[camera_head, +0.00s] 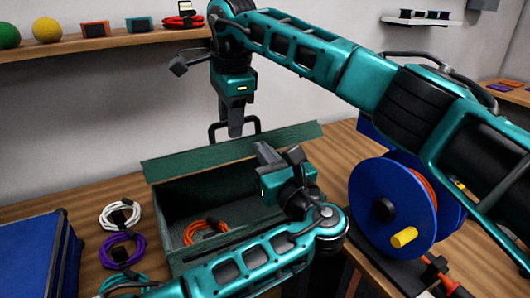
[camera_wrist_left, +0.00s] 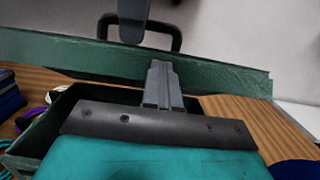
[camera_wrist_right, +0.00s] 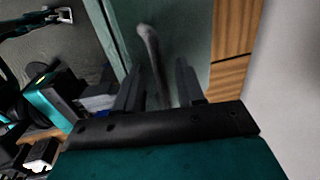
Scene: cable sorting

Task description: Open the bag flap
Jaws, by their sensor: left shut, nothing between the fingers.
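The dark green bag (camera_head: 186,206) stands on the wooden table with its top open, and an orange cable (camera_head: 205,232) lies inside. Its flap (camera_head: 180,160) is raised along the back edge, with a dark handle (camera_head: 256,126) behind it; the flap also spans the left wrist view (camera_wrist_left: 60,50). My right gripper (camera_head: 235,131) points down at the handle. In the right wrist view, its fingers (camera_wrist_right: 158,85) are apart, with the grey handle bar (camera_wrist_right: 150,50) between them. My left gripper (camera_head: 272,156) is shut and empty over the bag's right side, in front of the flap (camera_wrist_left: 220,75).
White (camera_head: 121,214) and purple (camera_head: 122,250) coiled cables lie left of the bag, beside a blue case (camera_head: 35,255). A blue cable reel (camera_head: 375,190) stands at the right. A shelf (camera_head: 100,42) with small items runs along the wall.

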